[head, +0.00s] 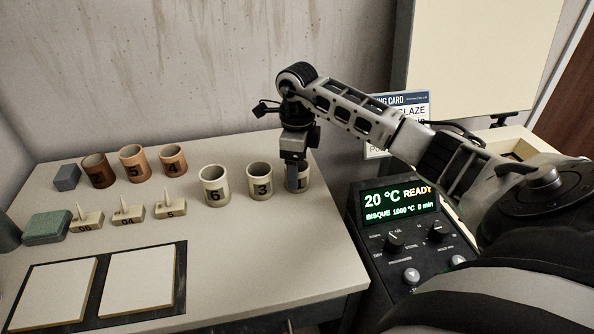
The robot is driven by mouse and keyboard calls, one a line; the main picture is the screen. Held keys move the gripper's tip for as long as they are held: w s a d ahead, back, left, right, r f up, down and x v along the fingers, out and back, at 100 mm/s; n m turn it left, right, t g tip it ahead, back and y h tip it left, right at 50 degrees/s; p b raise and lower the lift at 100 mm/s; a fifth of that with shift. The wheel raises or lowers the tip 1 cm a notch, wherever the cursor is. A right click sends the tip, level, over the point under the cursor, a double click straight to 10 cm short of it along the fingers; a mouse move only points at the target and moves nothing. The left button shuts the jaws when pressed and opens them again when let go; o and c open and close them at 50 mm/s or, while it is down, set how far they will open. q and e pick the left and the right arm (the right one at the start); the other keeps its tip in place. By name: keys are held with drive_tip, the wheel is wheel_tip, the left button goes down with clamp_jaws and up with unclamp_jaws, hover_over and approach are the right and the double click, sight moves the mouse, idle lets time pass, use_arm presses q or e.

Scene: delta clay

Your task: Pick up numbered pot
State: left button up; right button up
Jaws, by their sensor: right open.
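Three pale pots stand in a row on the table: pot 6 (215,187), pot 3 (260,182) and pot 1 (298,183). Three brown pots stand further left: pot 4 (173,161), pot 5 (133,164) and a darker pot (98,171) whose number is hard to read. My right gripper (296,172) points down at pot 1 and covers part of its rim and opening. It is open; how its fingers sit against the pot wall is hidden. My left gripper is not in view.
Small numbered cones on blocks (127,214) stand in front of the brown pots. A green sponge (46,227) and a grey block (67,178) lie at left. Two pale tiles (139,283) lie on a dark mat in front. A control panel (400,213) reading "20 °C READY" stands right of the table.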

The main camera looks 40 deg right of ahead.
drive_tip(key=shift+f, duration=0.95)
drive_tip(key=shift+c, duration=0.3)
drive_tip(key=c, duration=1)
drive_tip(key=shift+c, duration=0.2)
